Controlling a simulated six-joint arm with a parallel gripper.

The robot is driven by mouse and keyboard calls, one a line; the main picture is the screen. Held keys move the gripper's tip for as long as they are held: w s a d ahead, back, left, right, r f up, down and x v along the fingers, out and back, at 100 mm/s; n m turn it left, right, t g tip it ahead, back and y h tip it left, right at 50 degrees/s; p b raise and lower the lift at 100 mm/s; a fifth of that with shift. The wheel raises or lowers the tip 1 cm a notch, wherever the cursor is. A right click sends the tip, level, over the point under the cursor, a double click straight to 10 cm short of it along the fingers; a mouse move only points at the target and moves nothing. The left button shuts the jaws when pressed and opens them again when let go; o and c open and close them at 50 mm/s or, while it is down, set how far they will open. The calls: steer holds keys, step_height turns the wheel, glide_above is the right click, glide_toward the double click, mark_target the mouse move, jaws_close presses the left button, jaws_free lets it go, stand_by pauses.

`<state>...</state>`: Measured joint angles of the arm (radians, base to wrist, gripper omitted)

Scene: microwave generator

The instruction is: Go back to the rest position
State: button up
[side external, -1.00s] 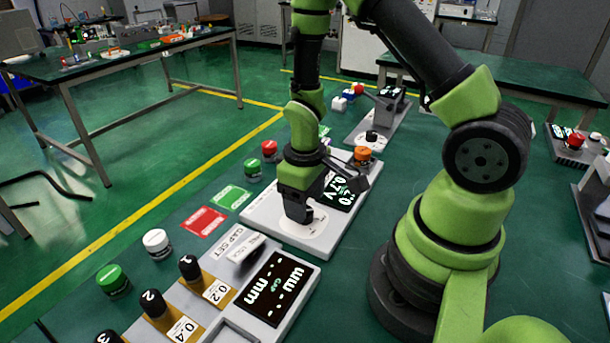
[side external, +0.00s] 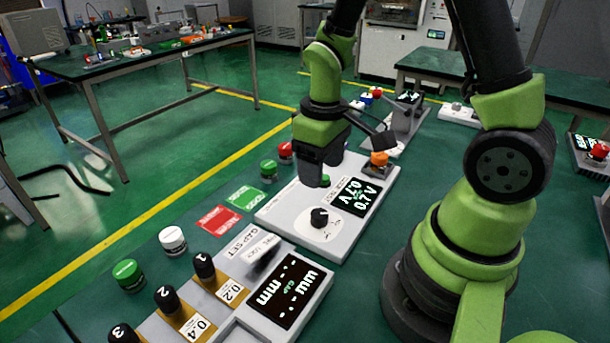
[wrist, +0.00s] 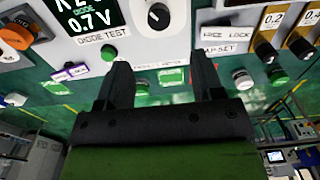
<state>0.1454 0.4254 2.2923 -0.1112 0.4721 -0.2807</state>
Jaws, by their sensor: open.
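My gripper (side external: 322,182) hangs above the diode test panel (side external: 284,223), up and away from its black knob (side external: 319,217). In the wrist view my gripper (wrist: 164,75) shows two dark fingers spread apart with nothing between them. The knob (wrist: 158,16) shows beyond the fingertips, clear of them. The panel's display (side external: 354,197) reads about 0.7 V. An orange button (side external: 379,159) sits at the panel's far right corner. The gripper hides part of the panel's back edge.
The gap set panel (side external: 284,290) and black-handled gauges (side external: 204,266) stand in front. Green and red labels (side external: 219,219) and several coloured buttons, including a white one (side external: 172,240), line the left. Another device with a lever (side external: 408,118) stands behind.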

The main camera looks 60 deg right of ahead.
steer(key=s+a+r+m+t+y, duration=0.1)
steer(key=s+a+r+m+t, duration=0.1)
steer(key=r, duration=0.7)
steer(key=s+a+r+m+t+y, duration=0.1)
steer(key=s+a+r+m+t, duration=0.1)
steer(key=s+a+r+t, duration=0.2)
steer(key=s+r+t, duration=0.1)
steer(key=s+r, duration=0.2)
steer(key=r, duration=0.1)
steer(key=shift+r, duration=0.35)
stand_by(0.6)
